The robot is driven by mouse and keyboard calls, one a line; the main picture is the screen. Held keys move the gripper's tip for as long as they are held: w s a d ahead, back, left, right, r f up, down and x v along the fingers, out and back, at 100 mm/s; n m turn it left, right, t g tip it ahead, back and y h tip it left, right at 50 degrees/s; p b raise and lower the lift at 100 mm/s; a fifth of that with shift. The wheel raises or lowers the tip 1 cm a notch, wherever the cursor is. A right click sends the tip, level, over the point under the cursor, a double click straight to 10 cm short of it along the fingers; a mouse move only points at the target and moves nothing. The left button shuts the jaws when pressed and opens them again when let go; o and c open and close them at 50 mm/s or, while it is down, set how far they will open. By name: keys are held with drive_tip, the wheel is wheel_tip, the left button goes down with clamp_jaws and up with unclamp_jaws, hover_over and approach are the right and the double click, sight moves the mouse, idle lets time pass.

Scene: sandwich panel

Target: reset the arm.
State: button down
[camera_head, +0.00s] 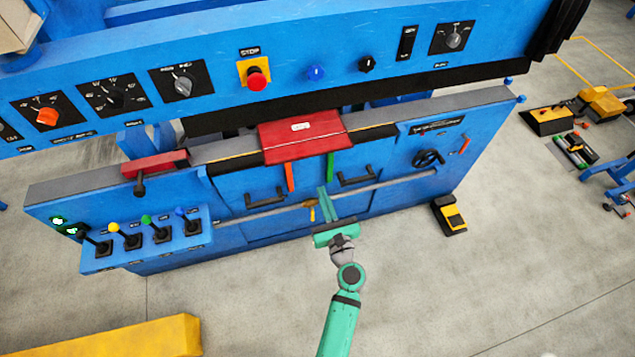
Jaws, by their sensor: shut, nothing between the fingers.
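My gripper (326,206) is at the end of my green arm (343,315), in the lower middle of the head view. Its two green fingers are together and point up and away, toward the front of the blue machine (390,208). Nothing shows between them. The fingertips overlap the long grey bar (385,190) in the picture; I cannot tell whether they touch it. A small yellow-brown handle (311,205) shows just left of the fingers.
The upper panel has a red stop button (257,79) and several knobs. A lever box (145,240) juts out at left. A red block (302,132) sits on top. A yellow pedal (450,215) and yellow barrier (130,340) stand on the floor. Floor right of my arm is clear.

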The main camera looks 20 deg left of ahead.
drive_tip(key=s+d+f+n+h, duration=0.2)
drive_tip(key=s+d+n+h, duration=0.15)
drive_tip(key=s, duration=0.35)
drive_tip(key=s+d+f+n+g+h, duration=0.1)
drive_tip(key=s+d+f+n+h, duration=0.1)
drive_tip(key=s+d+n, duration=0.35)
drive_tip(key=s+d+f+n+h, duration=0.2)
drive_tip(key=s+f+n, duration=0.1)
drive_tip(key=s, duration=0.5)
drive_tip(key=s+d+r+n+t+h, duration=0.1)
drive_tip(key=s+d+r+n+h, duration=0.1)
drive_tip(key=s+r+n, duration=1.2)
drive_tip(key=s+d+n, duration=0.1)
drive_tip(key=n, duration=0.2)
drive_tip(key=shift+s+r+h, duration=0.15)
drive_tip(key=shift+r+h, duration=0.15)
drive_tip(key=shift+h, duration=0.05)
